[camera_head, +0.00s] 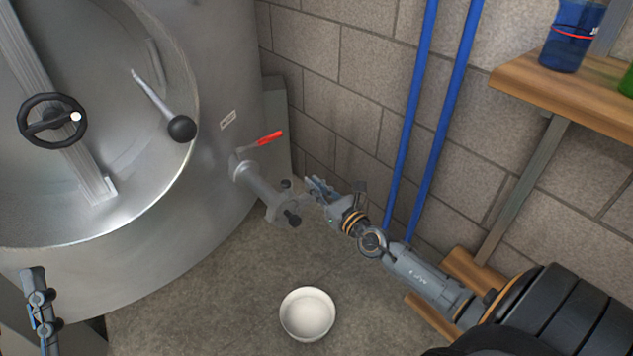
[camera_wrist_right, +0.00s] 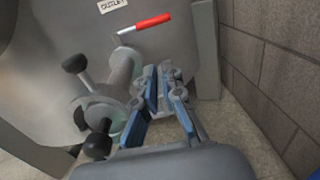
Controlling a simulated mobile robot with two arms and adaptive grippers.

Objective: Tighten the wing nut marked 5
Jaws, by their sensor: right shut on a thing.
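The outlet pipe (camera_head: 262,192) sticks out from the steel tank and ends in a round flange, which also shows in the wrist view (camera_wrist_right: 118,80). Black-ended fasteners stand around the flange, one at its upper left (camera_wrist_right: 76,63) and one at its lower end (camera_wrist_right: 98,146). I cannot read a number on any of them. My right gripper (camera_head: 312,187), whose blue-padded fingers show in the wrist view (camera_wrist_right: 163,78), is at the flange's right side, shut on what seems to be a wing nut, mostly hidden between the fingers. My left gripper (camera_head: 36,290) is at the lower left, away from the pipe.
A red-handled valve lever (camera_head: 268,138) sits above the pipe. A white bowl (camera_head: 307,314) stands on the floor below. Two blue pipes (camera_head: 413,115) run down the block wall. A wooden shelf (camera_head: 560,93) with bottles is at upper right. The floor around the bowl is clear.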

